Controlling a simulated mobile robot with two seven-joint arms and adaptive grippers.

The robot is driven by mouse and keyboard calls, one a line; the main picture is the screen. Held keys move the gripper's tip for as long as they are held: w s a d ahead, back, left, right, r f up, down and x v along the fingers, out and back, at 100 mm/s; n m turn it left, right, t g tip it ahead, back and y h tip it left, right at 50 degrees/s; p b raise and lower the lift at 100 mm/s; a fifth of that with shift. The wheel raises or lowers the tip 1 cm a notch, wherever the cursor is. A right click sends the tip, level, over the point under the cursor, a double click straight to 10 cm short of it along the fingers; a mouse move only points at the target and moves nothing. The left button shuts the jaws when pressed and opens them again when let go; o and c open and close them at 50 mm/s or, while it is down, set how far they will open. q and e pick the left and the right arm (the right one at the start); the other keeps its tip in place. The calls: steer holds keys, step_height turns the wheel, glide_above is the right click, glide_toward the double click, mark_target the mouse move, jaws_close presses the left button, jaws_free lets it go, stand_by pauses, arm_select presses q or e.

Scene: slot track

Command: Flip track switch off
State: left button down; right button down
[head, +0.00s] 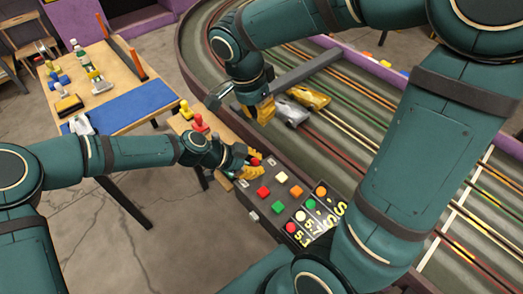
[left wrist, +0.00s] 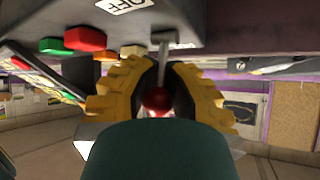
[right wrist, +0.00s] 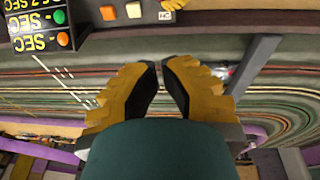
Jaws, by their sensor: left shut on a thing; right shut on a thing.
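The track switch is a thin grey lever (left wrist: 170,50) with a red ball knob (left wrist: 157,98), standing on the dark control box (left wrist: 200,15). The red knob also shows in the head view (head: 255,161). My left gripper (head: 250,164) is at the box's far end, its yellow fingers on both sides of the lever and shut on it. A white OFF label (left wrist: 125,4) is on the box beside the lever. My right gripper (head: 263,109) hangs over the track's near edge, fingers drawn close together. In the right wrist view, I see nothing between its fingertips.
A wooden table (head: 115,75) with bottles and small items stands at left.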

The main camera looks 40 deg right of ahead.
arm_select(q)
steer(key=shift+w+d+r, duration=0.1)
steer(key=shift+w+r, duration=0.15)
steer(key=shift+r, duration=0.1)
arm_select(e)
steer(key=shift+s+a+f+x, duration=0.1)
steer(key=shift+a+x, duration=0.35)
steer(key=shift+x, duration=1.65)
steer(key=shift+s+a+f+x, duration=0.1)
steer(key=shift+a+x, duration=0.3)
steer(key=shift+x, duration=1.75)
steer(key=shift+a+f+x, duration=0.1)
steer(key=shift+a+x, duration=0.35)
steer(key=shift+x, duration=1.65)
